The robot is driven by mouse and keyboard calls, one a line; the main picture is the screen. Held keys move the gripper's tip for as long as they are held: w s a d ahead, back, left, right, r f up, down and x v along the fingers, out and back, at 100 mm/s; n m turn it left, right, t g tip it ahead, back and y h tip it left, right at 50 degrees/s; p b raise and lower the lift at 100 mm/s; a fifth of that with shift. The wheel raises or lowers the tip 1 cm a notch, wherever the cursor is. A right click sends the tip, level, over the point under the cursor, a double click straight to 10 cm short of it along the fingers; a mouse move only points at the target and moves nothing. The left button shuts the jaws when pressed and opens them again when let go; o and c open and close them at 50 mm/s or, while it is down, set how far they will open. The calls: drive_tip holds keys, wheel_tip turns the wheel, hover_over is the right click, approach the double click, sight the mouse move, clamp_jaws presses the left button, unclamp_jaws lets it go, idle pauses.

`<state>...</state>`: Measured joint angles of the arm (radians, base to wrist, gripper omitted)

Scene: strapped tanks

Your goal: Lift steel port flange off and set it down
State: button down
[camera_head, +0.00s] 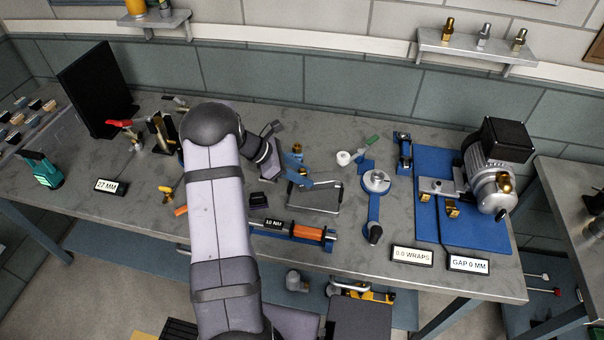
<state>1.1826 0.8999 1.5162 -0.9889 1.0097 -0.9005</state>
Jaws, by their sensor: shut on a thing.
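I cannot pick out the steel port flange with certainty. A round silver disc (376,180) sits on a blue stand right of the tray. A silver block with brass fittings (437,187) lies on the blue plate, apart from my gripper.
A motor-driven pump (490,170) stands on the blue base plate (462,232) at right. A white cup (343,158) and green-handled tool (371,142) are behind the disc. Bare bench shows at back centre.

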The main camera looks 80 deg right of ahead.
sight(302, 187)
drive_tip(key=shift+f+b, duration=2.1)
drive_tip(key=shift+f, duration=0.8)
drive_tip(key=c, duration=1.1)
unclamp_jaws()
drive_tip(key=shift+f, duration=0.1)
drive_tip(key=shift+w, duration=0.1)
drive_tip(key=shift+b+v, duration=1.35)
drive_tip(key=shift+v, duration=2.35)
